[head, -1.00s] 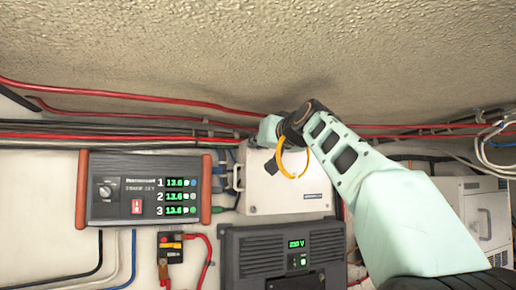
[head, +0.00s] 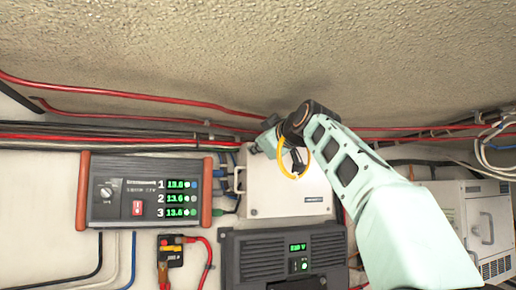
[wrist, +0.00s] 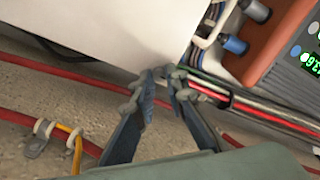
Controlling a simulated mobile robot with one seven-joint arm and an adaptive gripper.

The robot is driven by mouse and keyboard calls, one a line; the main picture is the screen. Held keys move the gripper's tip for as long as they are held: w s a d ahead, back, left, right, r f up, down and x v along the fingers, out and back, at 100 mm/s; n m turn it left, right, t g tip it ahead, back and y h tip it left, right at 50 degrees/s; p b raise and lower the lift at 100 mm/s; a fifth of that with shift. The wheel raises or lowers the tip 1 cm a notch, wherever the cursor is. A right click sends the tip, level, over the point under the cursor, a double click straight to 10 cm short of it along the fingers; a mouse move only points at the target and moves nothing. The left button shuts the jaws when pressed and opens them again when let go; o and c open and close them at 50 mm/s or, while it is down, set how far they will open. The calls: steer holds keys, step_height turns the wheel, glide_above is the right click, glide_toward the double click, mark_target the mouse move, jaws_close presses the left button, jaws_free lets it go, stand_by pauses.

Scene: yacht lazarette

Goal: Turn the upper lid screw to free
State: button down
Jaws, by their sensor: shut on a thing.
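The white box (head: 290,188) is mounted on the wall under the ceiling, its lid facing out. My gripper (head: 262,146) is at the box's upper left corner. In the wrist view my gripper's two fingers (wrist: 161,84) close in at the edge of the white box (wrist: 100,32), with only a narrow gap showing between the tips. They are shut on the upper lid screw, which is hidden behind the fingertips. A small dark spot at the box's lower left looks like another lid screw (head: 254,212). I cannot tell how far the upper screw is turned.
Red cables (head: 130,96) run along the ceiling edge just above the box. A charger panel with green digits (head: 140,190) is to the left. A black unit with a green display (head: 240,258) is below. An orange cable loop (head: 284,172) hangs at my wrist.

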steer(key=shift+n, duration=0.5)
steer(key=c, duration=1.9)
jaws_free()
steer(key=shift+c, duration=0.2)
steer(key=v, duration=1.2)
